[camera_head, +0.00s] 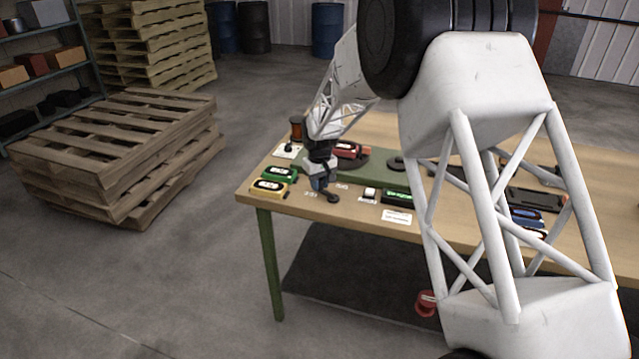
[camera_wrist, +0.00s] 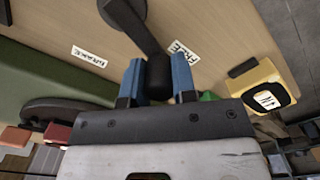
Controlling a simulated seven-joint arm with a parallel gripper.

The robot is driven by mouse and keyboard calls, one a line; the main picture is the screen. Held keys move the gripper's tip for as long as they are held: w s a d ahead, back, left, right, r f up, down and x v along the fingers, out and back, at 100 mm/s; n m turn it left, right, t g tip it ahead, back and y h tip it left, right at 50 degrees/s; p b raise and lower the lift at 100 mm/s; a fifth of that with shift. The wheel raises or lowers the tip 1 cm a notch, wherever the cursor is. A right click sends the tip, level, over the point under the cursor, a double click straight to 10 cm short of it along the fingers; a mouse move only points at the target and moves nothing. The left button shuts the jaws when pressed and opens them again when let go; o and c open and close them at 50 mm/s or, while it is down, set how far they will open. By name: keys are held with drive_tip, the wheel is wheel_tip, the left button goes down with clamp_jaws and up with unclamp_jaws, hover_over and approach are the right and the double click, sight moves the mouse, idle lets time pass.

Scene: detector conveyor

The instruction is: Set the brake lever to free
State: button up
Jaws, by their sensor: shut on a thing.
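The brake lever (camera_wrist: 140,30) is a dark bar with a black knob, running from the top of the wrist view down to my gripper (camera_wrist: 157,80). My gripper's two blue fingers stand on either side of the knob and are shut on it. The white FREE label (camera_wrist: 183,53) lies just right of the lever near the knob. The white BRAKE label (camera_wrist: 90,57) lies farther off to the left. In the head view my gripper (camera_head: 320,186) is low over the table's near left part, with the lever's round dark base (camera_head: 333,198) beside it; the knob is hidden there.
A yellow device (camera_head: 268,187) and a green device (camera_head: 279,173) lie left of my gripper. A red device (camera_head: 347,150) is behind it by the green conveyor (camera_head: 375,170). A black-and-green device (camera_head: 397,198) lies to the right. The wooden table's (camera_head: 262,200) front edge is close.

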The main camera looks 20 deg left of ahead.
drive_tip(key=o, duration=0.9)
drive_tip(key=shift+r, duration=3.9)
drive_tip(key=shift+s+d+r, duration=0.1)
